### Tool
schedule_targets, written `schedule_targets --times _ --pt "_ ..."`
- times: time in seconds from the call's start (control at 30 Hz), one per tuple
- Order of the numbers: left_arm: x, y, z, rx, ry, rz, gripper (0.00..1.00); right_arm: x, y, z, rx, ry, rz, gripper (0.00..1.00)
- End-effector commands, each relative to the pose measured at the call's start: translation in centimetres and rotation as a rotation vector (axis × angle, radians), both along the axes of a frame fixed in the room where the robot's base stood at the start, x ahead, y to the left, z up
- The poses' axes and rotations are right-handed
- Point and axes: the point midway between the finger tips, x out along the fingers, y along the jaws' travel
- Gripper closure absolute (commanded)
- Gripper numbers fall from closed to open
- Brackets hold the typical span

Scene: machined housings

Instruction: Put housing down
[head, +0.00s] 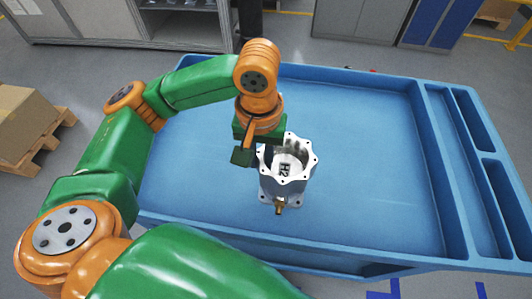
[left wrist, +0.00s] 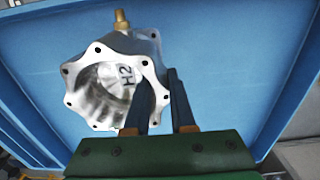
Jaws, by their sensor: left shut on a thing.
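The metal housing (head: 287,172) is silver, with a scalloped, holed rim, an "H2" label inside and a brass fitting low at the front. It is upright over the blue tray (head: 360,120); I cannot tell whether its base touches the tray floor. My left gripper (head: 262,155) is shut on the housing's wall at its left rim. In the left wrist view, the two dark fingers (left wrist: 162,105) of my left gripper straddle the wall of the housing (left wrist: 105,90), one inside and one outside. My right gripper is not in view.
The blue tray has wide clear floor around the housing and divided compartments (head: 468,160) on the right. A cardboard box (head: 22,122) on a pallet stands at the left. Grey cabinets (head: 362,18) stand behind the tray.

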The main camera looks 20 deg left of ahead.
Motion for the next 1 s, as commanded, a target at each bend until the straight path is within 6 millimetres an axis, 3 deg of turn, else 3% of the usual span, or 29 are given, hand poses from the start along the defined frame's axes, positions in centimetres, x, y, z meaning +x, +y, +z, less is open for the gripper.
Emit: schedule_targets --times 0.2,0.43,0.63,0.93,0.97,1.0 --pt "4.2 1.3 -4.2 -0.001 0.002 0.004 1.0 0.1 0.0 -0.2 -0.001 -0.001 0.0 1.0" --pt "6.2 2.0 -6.6 0.001 -0.002 0.001 1.0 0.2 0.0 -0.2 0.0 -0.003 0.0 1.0" --pt "6.0 1.9 -9.3 0.002 -0.002 -0.003 1.0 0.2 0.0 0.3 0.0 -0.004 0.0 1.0" --pt "6.1 1.9 -9.6 -0.001 -0.003 -0.003 1.0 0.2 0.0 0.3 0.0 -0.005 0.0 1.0" --pt "6.0 1.9 -9.7 0.001 -0.001 -0.003 0.74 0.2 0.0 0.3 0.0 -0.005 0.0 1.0" --pt "6.0 1.9 -9.7 0.0 -0.001 -0.004 0.63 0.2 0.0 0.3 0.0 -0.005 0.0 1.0"
